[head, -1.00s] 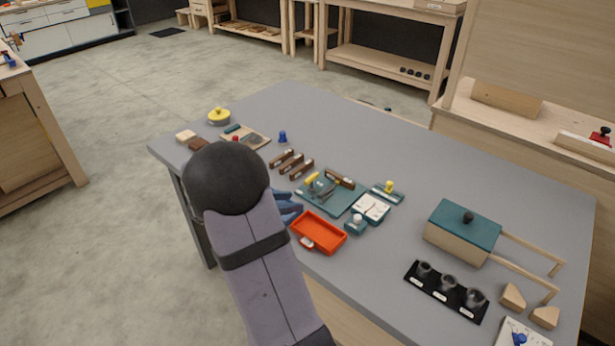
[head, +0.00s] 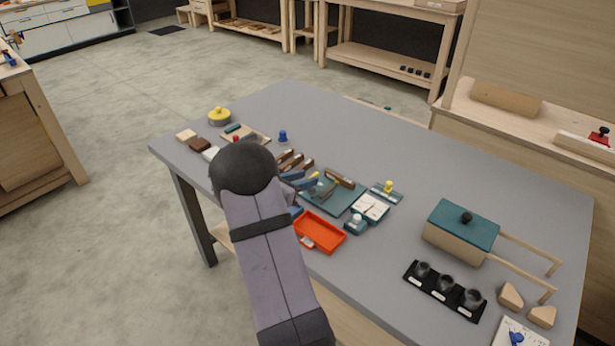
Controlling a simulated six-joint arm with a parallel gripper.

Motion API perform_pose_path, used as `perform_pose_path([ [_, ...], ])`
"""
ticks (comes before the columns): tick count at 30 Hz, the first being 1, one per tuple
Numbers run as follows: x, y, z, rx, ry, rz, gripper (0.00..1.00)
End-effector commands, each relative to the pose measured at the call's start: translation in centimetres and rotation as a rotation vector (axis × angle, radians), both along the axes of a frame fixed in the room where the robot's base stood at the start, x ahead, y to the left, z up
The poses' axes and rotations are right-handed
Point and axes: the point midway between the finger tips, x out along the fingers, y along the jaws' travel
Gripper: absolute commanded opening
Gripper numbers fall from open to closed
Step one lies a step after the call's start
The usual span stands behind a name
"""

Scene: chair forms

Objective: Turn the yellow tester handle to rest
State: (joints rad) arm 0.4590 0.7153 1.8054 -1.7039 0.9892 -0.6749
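A teal base plate (head: 345,198) lies near the middle of the grey table, with a small yellow handle (head: 314,176) at its left side and a brown block (head: 340,180) at its back. A second yellow knob (head: 389,186) stands on a smaller teal base to the right, behind a white dial (head: 370,207). My gripper (head: 306,183) has blue fingers, at the left edge of the large plate, close beside the yellow handle. Whether they touch it I cannot tell. My dark wrist and grey forearm hide part of the gripper, and its opening is unclear.
An orange tray (head: 320,233) lies just in front of the plate. Brown slotted blocks (head: 290,160) stand behind the gripper. A teal-lidded box (head: 461,230) and a black rack with cups (head: 445,291) are to the right. The table's back middle is clear.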

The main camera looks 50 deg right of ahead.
Motion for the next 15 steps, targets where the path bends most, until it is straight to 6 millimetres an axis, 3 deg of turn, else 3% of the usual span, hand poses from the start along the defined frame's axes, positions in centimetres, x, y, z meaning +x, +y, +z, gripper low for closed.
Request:
perform_pose_path([
  [6, 0.0, -1.6, -0.7, 0.001, 0.0, 0.0, 0.28],
  [15, 0.0, -1.8, -0.8, 0.001, -0.001, 0.001, 0.28],
])
